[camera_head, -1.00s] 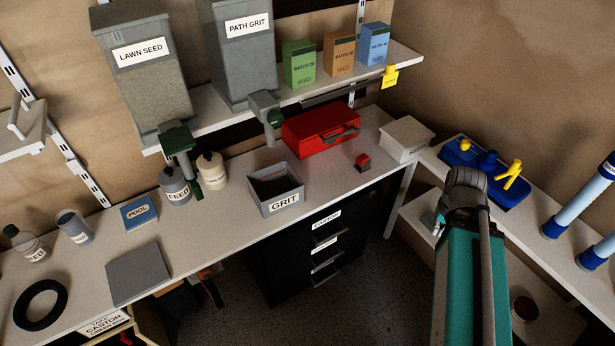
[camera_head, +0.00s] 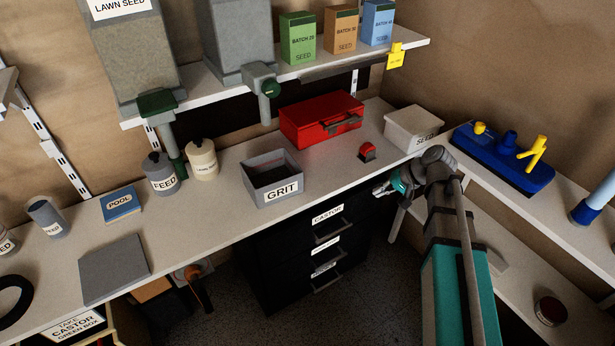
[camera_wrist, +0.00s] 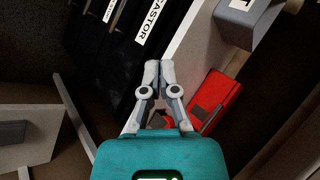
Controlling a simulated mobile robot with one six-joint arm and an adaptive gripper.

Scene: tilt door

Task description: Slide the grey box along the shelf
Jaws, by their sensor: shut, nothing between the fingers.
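The grey box (camera_head: 271,196) is an open-topped tray labelled GRIT. It stands upright on the long pale worktop (camera_head: 215,218), near its front edge and above the black drawers. In the wrist view part of the grey box (camera_wrist: 237,22) shows at the top right, cut off by the frame edge. My gripper (camera_head: 377,192) is right of the box and clear of it, in front of the worktop's right end. In the wrist view my gripper (camera_wrist: 159,64) has its fingertips together with nothing between them.
A red case (camera_head: 318,118) lies behind the box, and a red-topped button (camera_head: 367,151) sits to its right. A white SEED box (camera_head: 414,128) is at the corner. FEED bottle (camera_head: 160,173) stands left. Hopper spouts hang above the worktop. Black drawers (camera_head: 322,250) are below.

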